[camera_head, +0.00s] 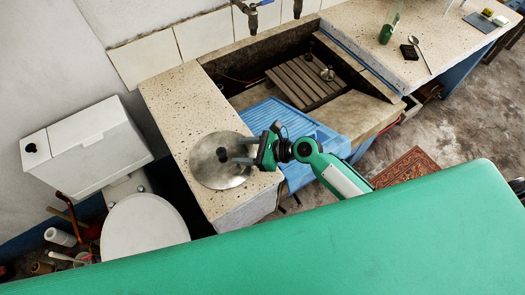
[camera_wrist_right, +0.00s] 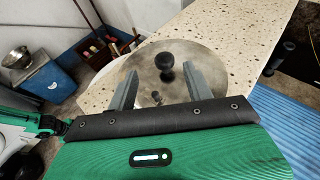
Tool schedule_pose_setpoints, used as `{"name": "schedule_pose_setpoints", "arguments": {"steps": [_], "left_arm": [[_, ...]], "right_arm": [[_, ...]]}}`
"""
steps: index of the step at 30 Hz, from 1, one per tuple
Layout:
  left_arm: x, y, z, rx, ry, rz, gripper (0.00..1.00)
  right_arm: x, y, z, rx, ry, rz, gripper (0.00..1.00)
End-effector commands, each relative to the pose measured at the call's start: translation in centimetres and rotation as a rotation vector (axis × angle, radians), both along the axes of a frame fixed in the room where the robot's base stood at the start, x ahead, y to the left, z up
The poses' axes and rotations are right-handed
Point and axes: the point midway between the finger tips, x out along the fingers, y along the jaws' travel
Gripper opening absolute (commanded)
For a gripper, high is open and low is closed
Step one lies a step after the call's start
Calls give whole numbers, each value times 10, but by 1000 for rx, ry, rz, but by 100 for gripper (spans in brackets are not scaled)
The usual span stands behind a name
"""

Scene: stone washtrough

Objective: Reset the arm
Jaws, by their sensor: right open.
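My right gripper (camera_head: 243,150) reaches in from the right over the near end of the speckled stone counter (camera_head: 180,105). Its two fingers are apart, with nothing held between them. A round, dull metal lid (camera_head: 208,172) with a dark knob lies on the counter beneath the fingers. In the right wrist view the gripper (camera_wrist_right: 160,72) shows its fingers spread, with the lid (camera_wrist_right: 205,57) and its black knob (camera_wrist_right: 165,64) in the gap beyond them. I cannot tell how far the fingers are above the lid. My left gripper is not in view.
The stone trough (camera_head: 250,98) holds a slatted wooden rack (camera_head: 298,82). A blue ribbed drainer (camera_head: 268,112) lies beside my right wrist. A white toilet (camera_head: 145,222) stands left of the counter. A green bottle (camera_head: 388,30) and spoon (camera_head: 420,55) are on the far counter.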

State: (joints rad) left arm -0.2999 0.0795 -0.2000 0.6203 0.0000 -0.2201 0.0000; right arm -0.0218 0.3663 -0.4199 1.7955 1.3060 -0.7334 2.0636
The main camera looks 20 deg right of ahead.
Motion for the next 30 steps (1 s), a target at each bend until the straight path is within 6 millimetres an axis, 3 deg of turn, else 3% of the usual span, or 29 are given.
{"name": "schedule_pose_setpoints", "arguments": {"steps": [6, 12, 23, 30], "left_arm": [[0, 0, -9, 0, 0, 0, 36], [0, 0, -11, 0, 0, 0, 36], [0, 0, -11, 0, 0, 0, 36], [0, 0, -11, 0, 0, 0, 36]], "right_arm": [[-21, -40, 14, -4, 1, 0, 52], [-29, -56, 23, -1, 0, -1, 52], [-32, -58, 24, -13, -13, 7, 52], [-65, -47, 14, -269, -292, 188, 52]]}}
